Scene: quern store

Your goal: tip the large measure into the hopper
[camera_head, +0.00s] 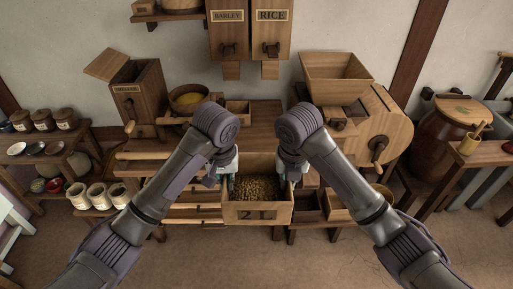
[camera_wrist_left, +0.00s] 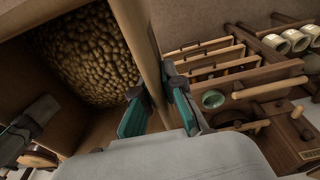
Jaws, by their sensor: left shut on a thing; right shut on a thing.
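The large measure (camera_head: 257,213) is an open wooden box marked "2 L", full of brown grain (camera_head: 257,187). It looks about level, in front of the wooden bench. My left gripper (camera_head: 226,180) is shut on its left wall, and my right gripper (camera_head: 291,172) is shut on its right wall. In the left wrist view, the green-padded fingers of my left gripper (camera_wrist_left: 158,108) straddle the wall, and grain (camera_wrist_left: 90,50) fills the box. The hopper (camera_head: 336,68) is a flared wooden funnel at the back right.
A cranked wooden mill body (camera_head: 375,125) stands below and right of the hopper. A lidded wooden box (camera_head: 138,95) and a bowl of yellow stuff (camera_head: 188,97) stand at the back left. Barley and rice bins (camera_head: 250,30) hang above. Small boxes (camera_head: 308,205) sit right of the measure.

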